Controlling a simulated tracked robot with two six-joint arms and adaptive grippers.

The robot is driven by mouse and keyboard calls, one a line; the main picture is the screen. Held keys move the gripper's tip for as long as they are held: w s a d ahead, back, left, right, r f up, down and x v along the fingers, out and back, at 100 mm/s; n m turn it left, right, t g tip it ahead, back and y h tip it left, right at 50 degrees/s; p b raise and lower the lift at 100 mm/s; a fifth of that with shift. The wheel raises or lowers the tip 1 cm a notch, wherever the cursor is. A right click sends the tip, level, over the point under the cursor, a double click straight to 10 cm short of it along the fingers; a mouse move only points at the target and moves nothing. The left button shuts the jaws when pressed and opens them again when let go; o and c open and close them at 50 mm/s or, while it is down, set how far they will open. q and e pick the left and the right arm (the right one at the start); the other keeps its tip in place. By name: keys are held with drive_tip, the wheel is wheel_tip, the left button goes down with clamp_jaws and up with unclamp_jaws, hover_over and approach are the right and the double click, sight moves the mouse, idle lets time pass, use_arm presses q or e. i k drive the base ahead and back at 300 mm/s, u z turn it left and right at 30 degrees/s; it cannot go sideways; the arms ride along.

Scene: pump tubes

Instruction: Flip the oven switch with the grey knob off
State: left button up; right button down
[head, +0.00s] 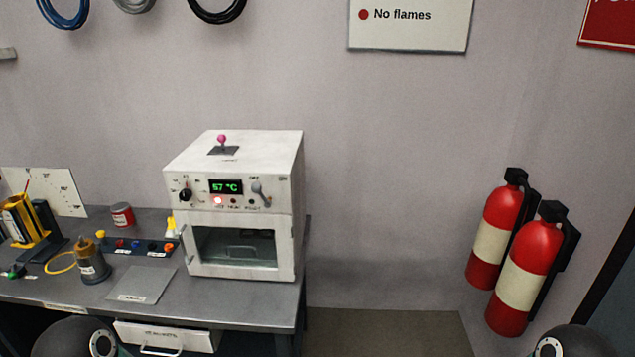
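A white oven (297,215) stands on the right end of the grey bench. Its front panel has a green display (226,187) that reads 67 °C. To the right of the display is the switch with the grey knob (258,187), a small tilted lever. An OFF label is above it and an ON label is at its upper right. The lever is too small for me to tell its position for sure. Neither of my grippers is in view.
A pink-knobbed lever (222,141) stands on the oven's top, and a black dial (185,195) is left of the display. Below is the oven's windowed door (205,268). Bottles and a colored-button strip (150,247) are left. Two fire extinguishers (520,280) hang at the right.

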sight(256, 188)
drive_tip(key=z, duration=0.05)
drive_tip(key=i, duration=1.05)
drive_tip(key=u, duration=0.55)
